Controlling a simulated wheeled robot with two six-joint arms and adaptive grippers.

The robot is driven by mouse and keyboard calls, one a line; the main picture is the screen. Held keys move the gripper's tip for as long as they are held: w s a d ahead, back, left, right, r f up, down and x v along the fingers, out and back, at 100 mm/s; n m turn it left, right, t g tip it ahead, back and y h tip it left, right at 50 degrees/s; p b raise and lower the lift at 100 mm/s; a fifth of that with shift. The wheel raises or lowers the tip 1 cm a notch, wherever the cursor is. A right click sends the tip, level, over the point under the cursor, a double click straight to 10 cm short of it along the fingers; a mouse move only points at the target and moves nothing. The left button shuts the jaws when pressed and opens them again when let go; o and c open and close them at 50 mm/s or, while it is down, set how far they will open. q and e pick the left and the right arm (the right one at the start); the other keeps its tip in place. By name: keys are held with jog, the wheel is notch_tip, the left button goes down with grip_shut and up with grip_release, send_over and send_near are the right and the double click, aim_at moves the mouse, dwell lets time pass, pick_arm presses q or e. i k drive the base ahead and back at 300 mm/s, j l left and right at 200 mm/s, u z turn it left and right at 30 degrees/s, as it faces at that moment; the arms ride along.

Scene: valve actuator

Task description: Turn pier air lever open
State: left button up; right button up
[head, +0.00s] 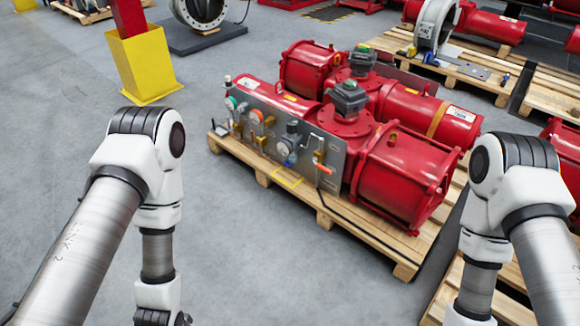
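A red valve actuator (405,172) lies on a wooden pallet in the middle of the head view. A grey control panel (262,140) is fixed along its near left side. The panel carries a round gauge (284,148), small valves with yellow handles, and an orange-red lever (322,164) near its right end. I cannot tell which of these is the pier air lever. My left arm comes in from the left and my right arm from the right, both bent downward and apart from the actuator. Only a dark part near the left wrist shows at the bottom edge; neither gripper's fingers show.
The pallet (345,212) edge sticks out in front of the panel. A yellow-based red post (143,62) stands at the upper left. More red actuators on pallets stand at the back and right (483,22). The grey floor left of the pallet is clear.

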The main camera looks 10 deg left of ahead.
aim_at(314, 161)
jog(key=i+z, duration=0.25)
jog(key=i, duration=0.45)
jog(key=i+j+z, duration=0.2)
jog(key=i, duration=0.5)
jog(key=l, duration=0.1)
